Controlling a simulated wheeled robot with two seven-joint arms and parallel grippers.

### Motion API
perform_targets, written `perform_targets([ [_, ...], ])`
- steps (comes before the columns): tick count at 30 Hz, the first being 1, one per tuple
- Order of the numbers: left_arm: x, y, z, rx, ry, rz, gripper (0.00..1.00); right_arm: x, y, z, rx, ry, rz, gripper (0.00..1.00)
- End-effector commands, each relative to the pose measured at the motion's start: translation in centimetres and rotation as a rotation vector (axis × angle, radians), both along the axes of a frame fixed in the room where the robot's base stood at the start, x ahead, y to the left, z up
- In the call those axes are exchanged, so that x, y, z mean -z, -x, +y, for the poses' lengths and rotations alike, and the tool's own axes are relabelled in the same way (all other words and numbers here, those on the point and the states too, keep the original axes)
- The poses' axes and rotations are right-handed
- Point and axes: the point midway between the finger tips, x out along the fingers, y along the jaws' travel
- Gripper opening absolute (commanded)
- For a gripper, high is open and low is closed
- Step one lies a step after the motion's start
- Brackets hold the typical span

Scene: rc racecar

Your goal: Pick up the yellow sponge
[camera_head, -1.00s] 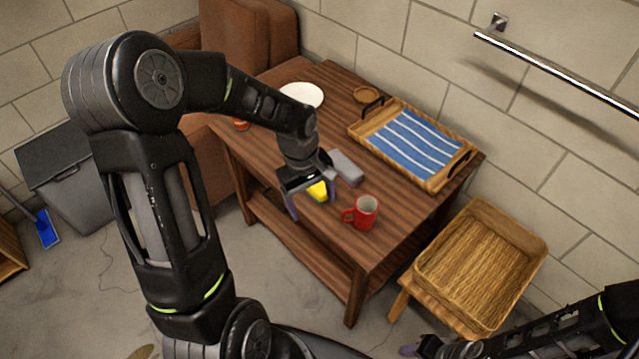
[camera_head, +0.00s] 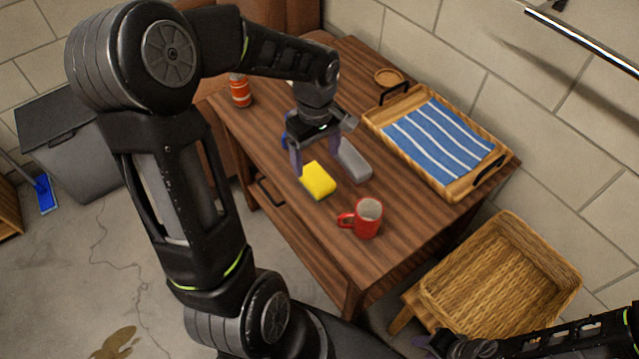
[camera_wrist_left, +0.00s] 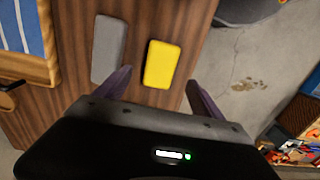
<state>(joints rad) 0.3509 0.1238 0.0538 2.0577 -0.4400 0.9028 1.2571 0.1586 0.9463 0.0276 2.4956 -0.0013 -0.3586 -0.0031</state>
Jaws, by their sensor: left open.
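The yellow sponge (camera_head: 318,181) lies flat on the wooden table, close to its front edge. My left gripper (camera_head: 316,160) is open above the table, just behind the sponge in the head view. In the left wrist view the sponge (camera_wrist_left: 162,64) lies ahead of and between the two spread fingers (camera_wrist_left: 158,88), with nothing held. My right gripper (camera_head: 440,345) is low at the bottom edge of the head view, partly cut off, and its jaws are too unclear to read.
A grey block (camera_head: 353,161) lies beside the sponge. A red mug (camera_head: 366,219) stands in front. A wooden tray (camera_head: 452,190) with a blue striped cloth is at the right. An orange-red jar (camera_head: 240,91) stands on the left. A wicker basket (camera_head: 500,275) sits right of the table.

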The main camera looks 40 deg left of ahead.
Motion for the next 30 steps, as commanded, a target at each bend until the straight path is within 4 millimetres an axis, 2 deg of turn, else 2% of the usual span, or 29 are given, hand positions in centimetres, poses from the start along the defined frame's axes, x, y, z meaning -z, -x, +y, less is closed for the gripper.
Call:
perform_targets([
  [8,0.0,0.0,0.0,0.001,0.0,0.0,0.78,-0.1,0.0,0.0,0.0,0.0,0.0,0.36],
  [17,2.4,0.0,0.0,0.001,0.001,0.001,0.78,0.2,0.0,0.0,0.0,0.0,-0.001,0.36],
  [26,2.6,0.0,0.0,0.001,0.0,0.0,0.78,0.2,0.0,0.0,0.0,0.0,0.0,0.36],
  [30,3.5,0.1,0.0,0.0,0.001,0.002,0.78,0.2,0.0,0.0,0.0,0.0,0.0,0.36],
])
